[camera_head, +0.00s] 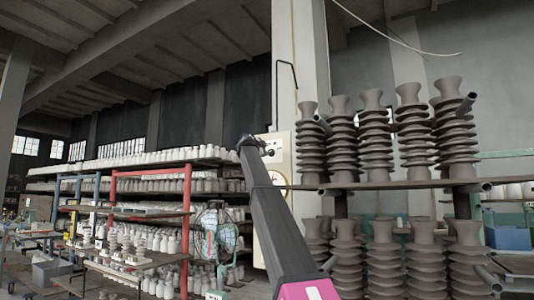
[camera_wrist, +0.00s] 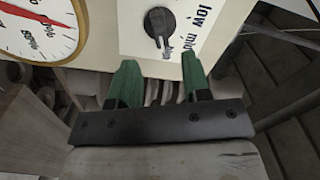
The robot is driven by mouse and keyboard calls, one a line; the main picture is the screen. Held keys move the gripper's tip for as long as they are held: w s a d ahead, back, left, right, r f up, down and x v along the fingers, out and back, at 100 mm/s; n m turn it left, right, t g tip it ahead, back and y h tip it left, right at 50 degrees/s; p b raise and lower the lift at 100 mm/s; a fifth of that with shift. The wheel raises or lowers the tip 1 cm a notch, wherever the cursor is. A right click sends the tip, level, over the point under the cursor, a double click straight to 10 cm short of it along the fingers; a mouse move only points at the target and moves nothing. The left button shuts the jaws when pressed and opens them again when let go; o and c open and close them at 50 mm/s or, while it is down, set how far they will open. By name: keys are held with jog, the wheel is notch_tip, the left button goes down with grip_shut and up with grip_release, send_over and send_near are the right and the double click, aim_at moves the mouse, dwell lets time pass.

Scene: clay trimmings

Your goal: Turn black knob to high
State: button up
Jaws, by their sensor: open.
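The black knob (camera_wrist: 160,24) is on a pale control panel (camera_wrist: 135,40) at the top of the wrist view. Its handle bar, with a light mark at the lower end, points down in that view. The printed words "low" and "mid" stand to its right, with partly legible lettering just below it. My gripper (camera_wrist: 160,70) has two green fingers spread apart and nothing between them. The fingertips appear just below the knob, apart from it. In the head view my gripper (camera_head: 249,143) is small and dark, in front of the pale panel box (camera_head: 283,150).
A round white gauge with a red needle (camera_wrist: 40,28) is left of the knob. Racks of dark ribbed clay pieces (camera_head: 375,145) stand close on the right. Shelves of white pots (camera_head: 150,185) and a fan (camera_head: 215,232) are on the left.

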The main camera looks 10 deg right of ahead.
jog(key=v, duration=0.4)
jog(key=shift+s+a, duration=0.15)
jog(key=shift+s, duration=0.1)
